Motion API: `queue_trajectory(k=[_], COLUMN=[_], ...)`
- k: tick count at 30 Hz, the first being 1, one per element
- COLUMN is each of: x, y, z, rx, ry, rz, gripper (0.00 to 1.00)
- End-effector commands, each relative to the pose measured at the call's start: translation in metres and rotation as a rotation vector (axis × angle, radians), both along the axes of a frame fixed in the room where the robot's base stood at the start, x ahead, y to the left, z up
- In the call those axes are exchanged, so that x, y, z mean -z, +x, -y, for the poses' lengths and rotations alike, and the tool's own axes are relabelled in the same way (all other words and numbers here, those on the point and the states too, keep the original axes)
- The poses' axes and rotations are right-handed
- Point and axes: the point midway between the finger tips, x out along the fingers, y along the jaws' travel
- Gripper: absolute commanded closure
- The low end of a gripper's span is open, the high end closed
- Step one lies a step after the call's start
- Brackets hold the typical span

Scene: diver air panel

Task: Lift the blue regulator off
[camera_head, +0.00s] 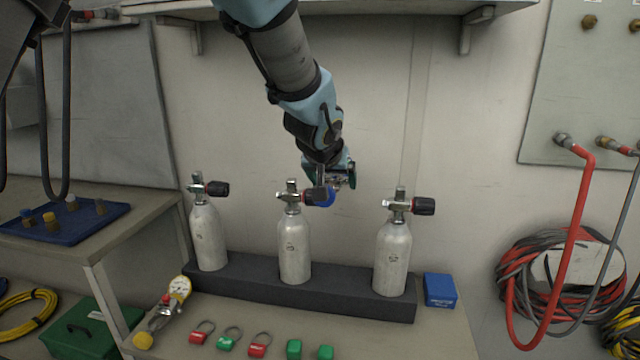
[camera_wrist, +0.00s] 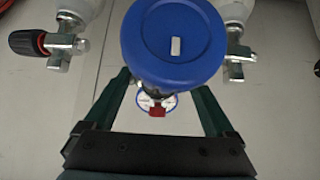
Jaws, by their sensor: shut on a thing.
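The blue regulator (camera_wrist: 172,42) is between the dark green fingers of my gripper (camera_wrist: 160,100) in the wrist view, its round blue cap large and close. A blue-rimmed gauge with a red mark (camera_wrist: 155,104) shows below the cap. In the head view only a blue bit of the regulator (camera_head: 326,197) shows, just right of the middle cylinder's (camera_head: 295,248) valve. My gripper (camera_head: 340,178) is there, shut on it. The middle cylinder's black knob partly covers the regulator; whether the regulator touches the valve cannot be told.
Left (camera_head: 208,235) and right (camera_head: 392,258) cylinders stand in the dark rack (camera_head: 345,292). A yellow regulator (camera_head: 165,310), tags and a blue box (camera_head: 439,290) lie on the bench. A shelf (camera_head: 400,7) is overhead; hoses hang at right.

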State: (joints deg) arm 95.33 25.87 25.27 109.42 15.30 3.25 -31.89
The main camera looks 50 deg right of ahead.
Motion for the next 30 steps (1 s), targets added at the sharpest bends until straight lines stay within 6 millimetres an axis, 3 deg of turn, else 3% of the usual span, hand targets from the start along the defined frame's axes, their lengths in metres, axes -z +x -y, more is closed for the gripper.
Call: queue_trajectory(k=[9,15,30], x=[0.001,0.000,-0.001], y=[-0.045,-0.063,-0.071], z=[0.004,0.005,0.005], rx=[0.005,0.002,-0.001], ry=[-0.002,-0.002,-0.003], rz=[0.000,0.000,-0.001], gripper=[1.00,1.00,1.00])
